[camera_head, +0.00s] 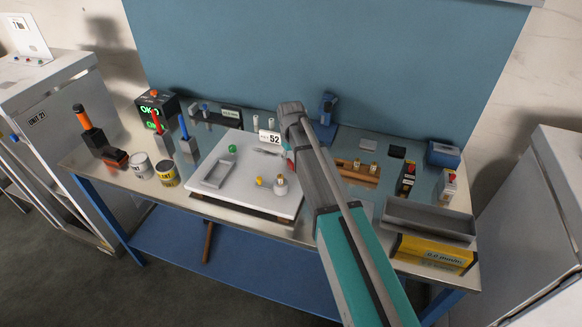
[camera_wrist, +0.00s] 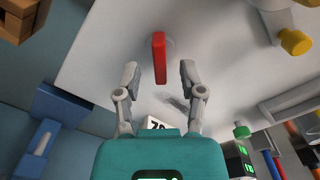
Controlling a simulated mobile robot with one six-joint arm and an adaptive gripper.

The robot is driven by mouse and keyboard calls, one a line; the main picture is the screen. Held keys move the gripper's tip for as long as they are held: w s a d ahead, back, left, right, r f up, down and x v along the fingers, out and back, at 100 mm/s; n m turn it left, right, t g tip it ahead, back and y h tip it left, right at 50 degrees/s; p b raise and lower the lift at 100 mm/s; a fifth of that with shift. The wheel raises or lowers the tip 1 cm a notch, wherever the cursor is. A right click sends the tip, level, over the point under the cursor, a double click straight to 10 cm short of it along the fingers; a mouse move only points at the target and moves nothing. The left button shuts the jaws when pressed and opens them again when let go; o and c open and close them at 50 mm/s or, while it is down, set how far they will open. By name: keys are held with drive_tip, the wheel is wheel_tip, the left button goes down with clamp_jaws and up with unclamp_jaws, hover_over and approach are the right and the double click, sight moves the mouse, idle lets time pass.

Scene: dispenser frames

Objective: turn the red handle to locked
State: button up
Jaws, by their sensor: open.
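The red handle (camera_wrist: 159,58) stands on the white board (camera_wrist: 100,45) in the wrist view, its long side running up and down the picture. My gripper (camera_wrist: 160,72) is open, one finger on each side of the handle's near part. Gaps show between the handle and both fingers, with no contact visible. How far the fingertips are above the board is hard to tell. In the head view, the white board (camera_head: 246,203) lies on the bench and my arm hides most of the handle and gripper. No locked mark is readable.
The board also carries a yellow knob (camera_wrist: 294,41), a green knob (camera_wrist: 241,131) and a grey tray (camera_head: 217,173). Cans, tools and a black OK display (camera_head: 155,110) stand left; a grey bin (camera_head: 428,219) stands right.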

drive_tip(key=shift+f+b, duration=0.65)
drive_tip(key=shift+f, duration=0.25)
clamp_jaws()
